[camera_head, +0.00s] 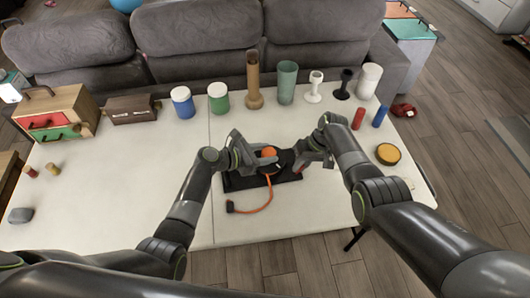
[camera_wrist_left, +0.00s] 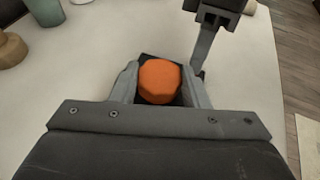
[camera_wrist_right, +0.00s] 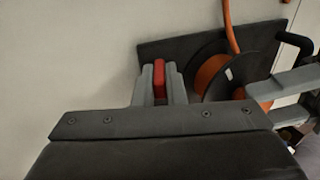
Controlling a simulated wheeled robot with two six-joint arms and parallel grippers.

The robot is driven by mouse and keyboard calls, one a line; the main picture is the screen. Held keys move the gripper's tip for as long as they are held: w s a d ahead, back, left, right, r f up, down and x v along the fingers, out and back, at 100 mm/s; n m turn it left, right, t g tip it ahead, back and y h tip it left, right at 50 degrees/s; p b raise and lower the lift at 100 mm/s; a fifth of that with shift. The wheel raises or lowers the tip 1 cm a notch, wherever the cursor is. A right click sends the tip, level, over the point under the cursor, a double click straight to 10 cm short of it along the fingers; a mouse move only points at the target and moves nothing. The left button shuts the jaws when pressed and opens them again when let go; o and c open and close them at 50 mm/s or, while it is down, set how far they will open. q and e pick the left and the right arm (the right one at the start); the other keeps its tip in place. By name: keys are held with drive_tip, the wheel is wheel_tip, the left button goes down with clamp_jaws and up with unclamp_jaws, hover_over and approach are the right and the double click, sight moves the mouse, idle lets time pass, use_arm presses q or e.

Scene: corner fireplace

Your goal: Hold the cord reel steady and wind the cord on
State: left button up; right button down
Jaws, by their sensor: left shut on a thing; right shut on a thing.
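The cord reel (camera_wrist_right: 225,72), with black flanges and orange cord wound inside, sits on a black base (camera_head: 236,184) at the table's front. My left gripper (camera_head: 271,156) is shut on an orange faceted knob (camera_wrist_left: 160,80) at the reel. My right gripper (camera_head: 304,166) is shut on a red handle (camera_wrist_right: 160,78) beside the reel, over the base. The orange cord (camera_head: 269,190) runs from the reel toward the table's front edge and curves left to a black plug (camera_head: 230,207) lying on the table. My grippers hide part of the reel in the head view.
Several jars and vases stand along the back, including a brown vase (camera_head: 254,80) and a green cup (camera_head: 287,82). A wooden drawer box (camera_head: 80,103) is at the left. A yellow-topped round tin (camera_head: 388,154) is right of my right arm.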

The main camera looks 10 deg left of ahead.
use_arm(q)
drive_tip(key=m+g, duration=0.1)
drive_tip(key=m+g+h, duration=0.1)
drive_tip(key=m+g, duration=0.1)
drive_tip(key=shift+w+a+h, duration=0.15)
drive_tip(key=shift+w+h, duration=0.1)
drive_tip(key=shift+h, duration=0.05)
drive_tip(key=shift+f+m+g+h, duration=0.1)
drive_tip(key=shift+m+g+h, duration=0.2)
drive_tip(key=shift+m+g, duration=1)
drive_tip(key=shift+g, duration=0.4)
drive_tip(key=o, duration=1)
drive_tip(key=shift+c, duration=0.2)
drive_tip(key=v, duration=1.2)
drive_tip(key=shift+w, duration=0.1)
